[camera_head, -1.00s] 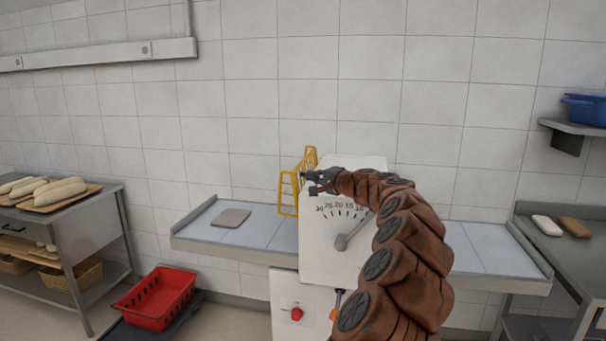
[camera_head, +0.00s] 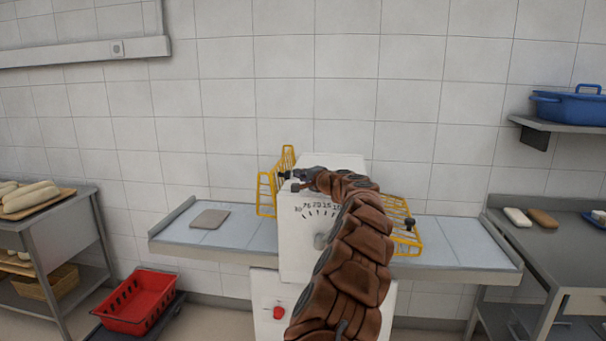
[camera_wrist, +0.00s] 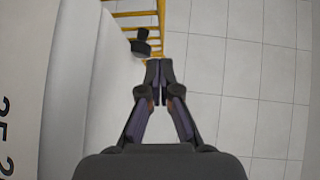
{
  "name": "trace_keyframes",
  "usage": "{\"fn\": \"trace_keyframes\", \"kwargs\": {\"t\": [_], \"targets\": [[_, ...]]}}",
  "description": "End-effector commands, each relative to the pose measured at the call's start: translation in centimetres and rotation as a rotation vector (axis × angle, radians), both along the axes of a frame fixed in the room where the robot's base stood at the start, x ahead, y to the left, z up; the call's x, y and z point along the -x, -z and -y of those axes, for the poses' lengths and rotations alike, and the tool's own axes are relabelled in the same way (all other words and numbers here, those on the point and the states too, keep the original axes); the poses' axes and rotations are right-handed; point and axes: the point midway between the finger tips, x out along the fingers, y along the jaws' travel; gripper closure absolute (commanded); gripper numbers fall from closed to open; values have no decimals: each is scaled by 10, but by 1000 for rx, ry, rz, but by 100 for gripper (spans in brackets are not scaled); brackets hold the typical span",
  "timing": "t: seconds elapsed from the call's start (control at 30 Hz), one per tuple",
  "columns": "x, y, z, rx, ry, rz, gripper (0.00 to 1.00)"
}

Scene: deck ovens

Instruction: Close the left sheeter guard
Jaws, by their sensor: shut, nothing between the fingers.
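The left sheeter guard (camera_head: 266,193) is a yellow wire frame at the left side of the white sheeter head (camera_head: 296,238). It stands raised, tilted up beside the head, above the left belt. In the wrist view the guard (camera_wrist: 137,15) shows at the top, with a dark knob (camera_wrist: 141,42) on its near side. My gripper (camera_head: 290,181) is at the upper left edge of the head, close to the guard. In the wrist view my gripper (camera_wrist: 158,72) is shut and empty, its tips just below and right of the knob. I cannot tell whether they touch the guard.
The right guard (camera_head: 402,228), also yellow, hangs low over the right belt (camera_head: 465,243). A grey square piece (camera_head: 210,219) lies on the left belt (camera_head: 170,230). A red stop button (camera_head: 279,312) is on the front. A red crate (camera_head: 140,305) stands at the lower left.

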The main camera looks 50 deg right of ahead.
Motion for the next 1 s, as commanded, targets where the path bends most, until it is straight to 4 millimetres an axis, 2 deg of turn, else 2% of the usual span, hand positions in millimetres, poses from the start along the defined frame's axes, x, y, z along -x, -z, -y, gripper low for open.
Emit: {"fn": "trace_keyframes", "kwargs": {"t": [0.6, 0.8, 1.0], "targets": [[-45, 6, 6, -1, -4, -3, 100], [-67, 7, -10, 0, -7, -2, 100], [-75, 10, -15, 1, -3, 0, 100]]}}
